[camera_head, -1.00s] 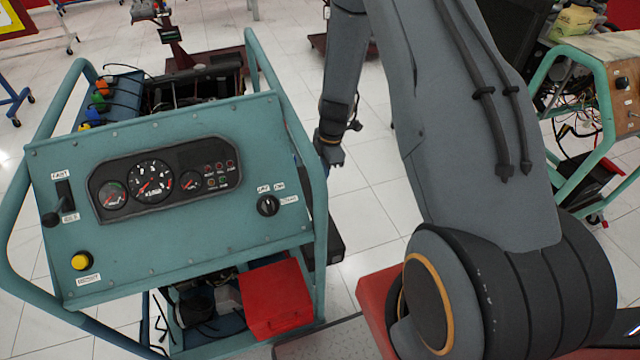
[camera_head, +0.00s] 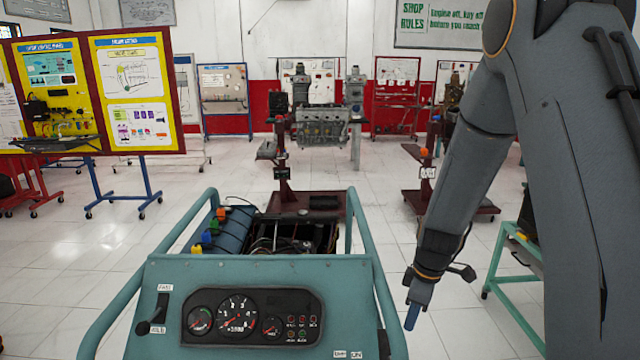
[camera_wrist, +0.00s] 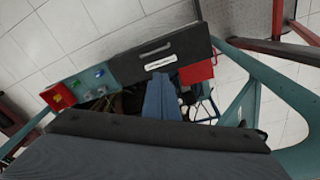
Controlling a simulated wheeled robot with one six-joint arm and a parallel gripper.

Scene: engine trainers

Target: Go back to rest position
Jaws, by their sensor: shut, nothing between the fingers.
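My gripper (camera_head: 412,316) hangs at the end of my arm, to the right of the teal engine trainer (camera_head: 170,285). Its blue fingers are closed together and hold nothing. In the wrist view the shut fingers (camera_wrist: 161,98) point toward a dark box with a handle and a white label (camera_wrist: 160,62). The trainer's panel carries a gauge cluster (camera_head: 253,316) and a black lever (camera_head: 155,315) at the left. The lower part of the panel is outside the head view.
Coloured caps (camera_head: 207,236) sit on the trainer's left rear. The trainer's tube frame (camera_head: 385,290) rises close beside my gripper. A green stand (camera_head: 505,265) is at the right. Yellow boards (camera_head: 135,85) stand at the left. White floor (camera_head: 455,325) is open between trainer and stand.

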